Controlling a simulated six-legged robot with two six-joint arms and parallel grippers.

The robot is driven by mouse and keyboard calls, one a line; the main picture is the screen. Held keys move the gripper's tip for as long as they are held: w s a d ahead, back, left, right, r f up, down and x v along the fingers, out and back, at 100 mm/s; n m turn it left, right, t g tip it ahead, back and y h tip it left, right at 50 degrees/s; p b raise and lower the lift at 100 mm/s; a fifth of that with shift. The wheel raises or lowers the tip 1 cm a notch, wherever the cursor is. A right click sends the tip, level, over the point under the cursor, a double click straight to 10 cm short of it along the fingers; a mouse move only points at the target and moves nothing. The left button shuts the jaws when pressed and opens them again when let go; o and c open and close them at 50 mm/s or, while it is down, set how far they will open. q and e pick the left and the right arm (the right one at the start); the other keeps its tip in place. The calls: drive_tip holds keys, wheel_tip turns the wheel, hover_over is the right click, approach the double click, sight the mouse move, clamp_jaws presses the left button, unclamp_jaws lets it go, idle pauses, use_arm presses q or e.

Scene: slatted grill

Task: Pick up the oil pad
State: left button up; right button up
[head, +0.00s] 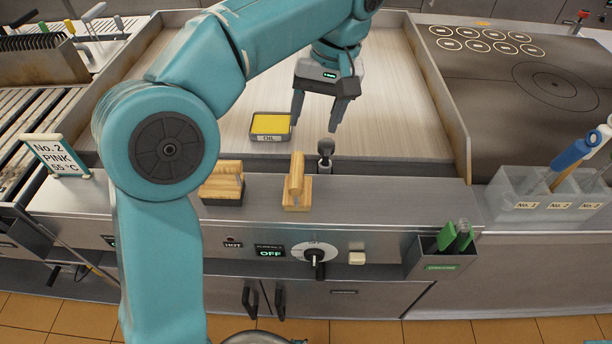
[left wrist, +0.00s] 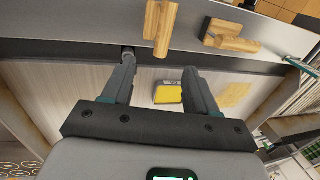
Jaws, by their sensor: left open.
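Two wooden-handled tools stand on the steel front ledge. The left one (head: 222,188) has a dark pad-like underside; the other (head: 297,188) has a tall upright handle on a pale wooden base. I cannot tell for sure which is the oil pad. Both show at the top of the left wrist view, the dark-based one (left wrist: 230,37) on the right and the upright one (left wrist: 160,25) near the middle. My left gripper (head: 314,125) is open and empty above the griddle, behind the ledge and apart from both. My right gripper is out of view.
A yellow-filled tray labelled OIL (head: 270,126) sits on the griddle (head: 390,110), left of my gripper. A dark round-topped knob (head: 325,152) stands close below my fingertips. A sign (head: 58,155) is at left, a holder with green handles (head: 443,252) at right.

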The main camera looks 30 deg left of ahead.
sight(297, 166)
use_arm(q)
drive_tip(key=b+x, duration=0.1)
drive_tip(key=x, duration=0.4)
drive_tip(key=b+x, duration=0.1)
drive_tip(key=x, duration=0.4)
drive_tip(key=shift+s, duration=0.25)
drive_tip(key=shift+s+a+f, duration=0.1)
drive_tip(key=shift+s+f, duration=0.05)
drive_tip(key=shift+f, duration=0.15)
drive_tip(key=shift+s+a+f, duration=0.15)
drive_tip(key=x, duration=0.4)
drive_tip(key=shift+w+a+f, duration=0.1)
drive_tip(key=shift+w+f, duration=0.25)
drive_tip(key=shift+f, duration=0.05)
drive_tip(key=shift+s+a+f, duration=0.1)
drive_tip(key=shift+s+f, duration=0.05)
drive_tip(key=c, duration=0.3)
clamp_jaws()
